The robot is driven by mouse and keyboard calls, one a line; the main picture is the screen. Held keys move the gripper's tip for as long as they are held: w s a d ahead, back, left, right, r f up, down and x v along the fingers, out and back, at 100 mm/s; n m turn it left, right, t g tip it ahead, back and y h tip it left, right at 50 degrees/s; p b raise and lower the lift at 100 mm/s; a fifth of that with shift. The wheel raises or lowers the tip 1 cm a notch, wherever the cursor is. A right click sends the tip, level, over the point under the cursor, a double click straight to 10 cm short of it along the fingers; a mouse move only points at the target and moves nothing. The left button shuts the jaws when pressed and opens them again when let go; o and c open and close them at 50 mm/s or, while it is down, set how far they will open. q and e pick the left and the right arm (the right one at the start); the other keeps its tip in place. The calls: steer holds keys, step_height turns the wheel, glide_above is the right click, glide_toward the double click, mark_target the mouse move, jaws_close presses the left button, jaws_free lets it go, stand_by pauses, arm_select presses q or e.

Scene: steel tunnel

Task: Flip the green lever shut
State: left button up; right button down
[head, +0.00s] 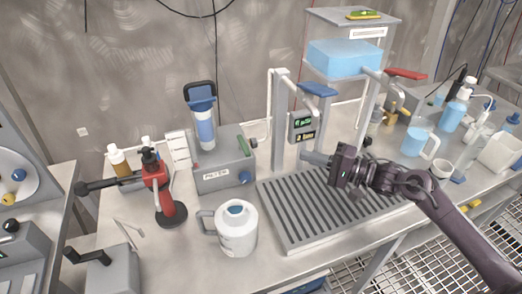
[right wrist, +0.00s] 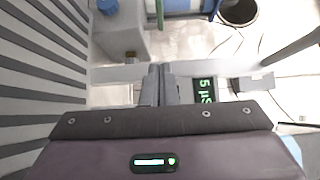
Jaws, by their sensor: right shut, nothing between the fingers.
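The green lever (head: 243,146) shows in the head view as a small green bar at the right end of the top of a grey box (head: 213,180), beside a blue filter. I cannot tell its exact angle. My right gripper (head: 305,158) comes in from the right above the grooved drain tray, its fingers pointing left toward the box. It is shut and empty, and apart from the lever. My left gripper is not in view.
A metal post with a blue handle (head: 318,90) and a green display (head: 302,123) stand behind my right gripper. A white jug (head: 237,229) stands in front of the box. The drain tray (head: 330,225) is empty. A red tool (head: 163,190) stands left.

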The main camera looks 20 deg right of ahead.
mark_target(247, 146)
steer(key=x, duration=0.9)
steer(key=shift+w+a+r, duration=0.1)
steer(key=shift+w+a, duration=0.05)
steer(key=shift+w, duration=0.05)
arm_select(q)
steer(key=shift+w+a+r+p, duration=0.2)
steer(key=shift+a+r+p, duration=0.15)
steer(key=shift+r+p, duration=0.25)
arm_select(e)
steer(key=shift+a, duration=2.1)
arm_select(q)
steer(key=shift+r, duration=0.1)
